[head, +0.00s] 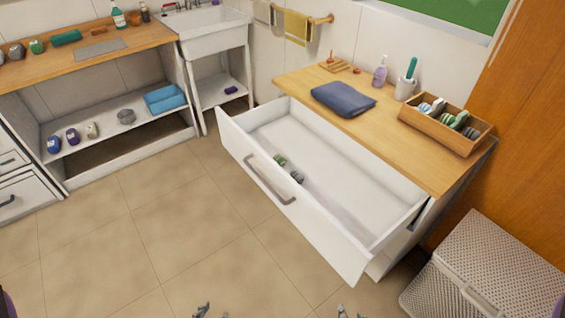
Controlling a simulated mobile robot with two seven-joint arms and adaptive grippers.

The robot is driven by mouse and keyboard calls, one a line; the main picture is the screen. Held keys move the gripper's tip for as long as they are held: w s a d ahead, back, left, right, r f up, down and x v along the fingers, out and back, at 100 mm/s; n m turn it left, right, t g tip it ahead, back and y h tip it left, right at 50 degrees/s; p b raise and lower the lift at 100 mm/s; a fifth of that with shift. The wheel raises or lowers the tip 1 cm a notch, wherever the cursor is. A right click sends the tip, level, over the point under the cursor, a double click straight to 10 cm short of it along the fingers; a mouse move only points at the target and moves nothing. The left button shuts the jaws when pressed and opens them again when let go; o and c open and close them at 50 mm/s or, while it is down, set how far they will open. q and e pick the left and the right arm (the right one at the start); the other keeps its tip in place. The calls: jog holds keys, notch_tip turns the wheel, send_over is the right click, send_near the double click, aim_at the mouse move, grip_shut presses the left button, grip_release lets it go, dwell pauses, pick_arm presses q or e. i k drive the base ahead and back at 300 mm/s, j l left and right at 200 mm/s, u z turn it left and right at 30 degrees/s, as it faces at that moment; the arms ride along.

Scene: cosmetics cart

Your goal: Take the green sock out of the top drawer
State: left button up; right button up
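The top drawer (330,165) of the white cabinet is pulled far out, and its inside is white. A small green rolled sock (280,160) lies in it near the front panel. A dark grey rolled item (297,177), likely another sock, lies just right of it. The drawer's front panel has a grey bar handle (269,180). My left gripper (212,311) and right gripper (350,313) show only as fingertips at the bottom edge. Each shows two tips apart with nothing between them. Both are well away from the drawer.
On the wooden cabinet top stand a folded blue towel (343,99), a purple bottle (380,71), a white cup (405,88) and a wooden box (447,122) of rolled items. A perforated hamper (490,270) stands at the lower right. The tiled floor before the drawer is clear.

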aim_at(278, 159)
jog(key=i+j+z, duration=0.1)
jog(key=z, duration=0.25)
jog(key=j+z, duration=0.1)
jog(key=z, duration=0.3)
jog(key=i+j+z, duration=0.1)
jog(key=z, duration=0.25)
jog(key=i+j+z, duration=0.1)
jog(key=j+z, duration=0.15)
jog(key=j, duration=0.3)
jog(key=i+j+z, duration=0.1)
jog(key=j+z, duration=0.15)
jog(key=j, duration=0.3)
jog(key=j+z, duration=0.1)
jog(key=j, duration=1.35)
jog(key=l, duration=0.2)
jog(key=i, duration=0.05)
